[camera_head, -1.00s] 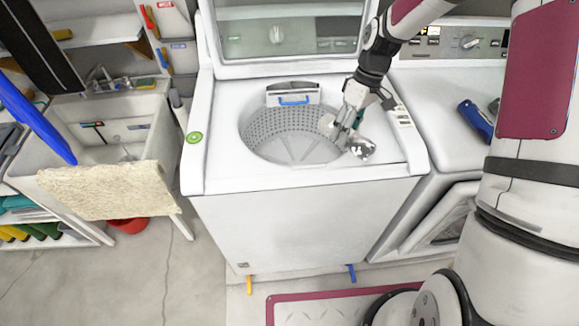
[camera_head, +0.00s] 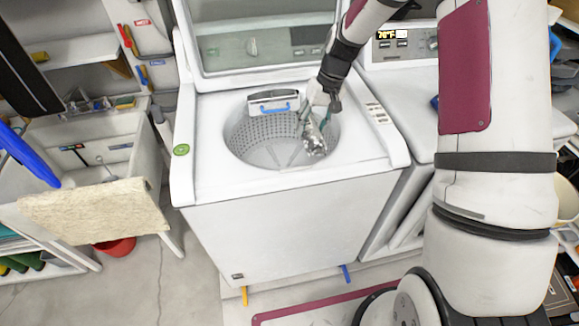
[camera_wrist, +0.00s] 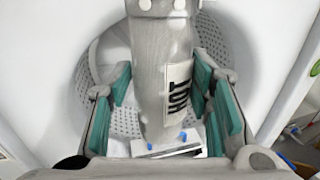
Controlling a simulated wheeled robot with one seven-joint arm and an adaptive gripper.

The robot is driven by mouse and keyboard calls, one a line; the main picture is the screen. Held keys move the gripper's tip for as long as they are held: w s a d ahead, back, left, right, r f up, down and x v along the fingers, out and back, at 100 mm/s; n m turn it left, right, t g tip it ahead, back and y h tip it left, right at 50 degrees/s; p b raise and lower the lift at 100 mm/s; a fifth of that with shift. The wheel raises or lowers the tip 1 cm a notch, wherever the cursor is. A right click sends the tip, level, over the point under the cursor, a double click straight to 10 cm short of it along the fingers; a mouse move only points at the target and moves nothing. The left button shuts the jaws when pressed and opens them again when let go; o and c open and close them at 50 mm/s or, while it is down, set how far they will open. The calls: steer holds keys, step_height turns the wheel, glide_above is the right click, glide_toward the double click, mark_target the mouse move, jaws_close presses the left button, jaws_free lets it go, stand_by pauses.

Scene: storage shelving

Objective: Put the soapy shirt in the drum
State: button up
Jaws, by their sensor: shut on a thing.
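The soapy shirt (camera_head: 316,144) is a small grey bundle with white foam patches. It hangs from my gripper (camera_head: 307,117) over the right part of the drum opening. The drum (camera_head: 254,139) is a perforated grey tub in the top-loading washer, with its lid raised. In the wrist view, the grey shirt (camera_wrist: 155,75) lies between the teal pads of my gripper (camera_wrist: 163,82), with a white patch reading "HOT" on it. The drum's perforated wall (camera_wrist: 115,118) shows behind it. I cannot tell whether the shirt's lower end touches the drum.
A tray with a blue handle (camera_head: 273,101) sits at the drum's back rim. The raised lid (camera_head: 255,38) stands behind the opening. A second machine (camera_head: 400,105) is on the right. A sink with a beige cloth (camera_head: 97,211) over its front is on the left.

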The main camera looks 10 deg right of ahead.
steer(key=shift+w, duration=0.1)
steer(key=w+a+f+b, duration=0.2)
steer(key=w+f+b, duration=0.1)
steer(key=w+b, duration=0.45)
steer(key=w+a+f+b, duration=0.3)
steer(key=w+b, duration=0.3)
steer(key=b, duration=0.2)
steer(key=shift+w+a+f+b, duration=0.15)
steer(key=shift+f+b, duration=0.9)
steer(key=shift+f, duration=2.75)
steer(key=shift+w+d+f+b, duration=0.2)
steer(key=shift+f+b, duration=0.85)
steer(key=shift+f, duration=2.75)
steer(key=shift+w+a+f+b, duration=0.25)
steer(key=shift+f+b, duration=0.8)
steer(key=shift+f, duration=2.75)
steer(key=shift+f, duration=0.1)
steer(key=shift+f+b, duration=0.3)
steer(key=shift+f, duration=0.1)
steer(key=shift+f, duration=0.1)
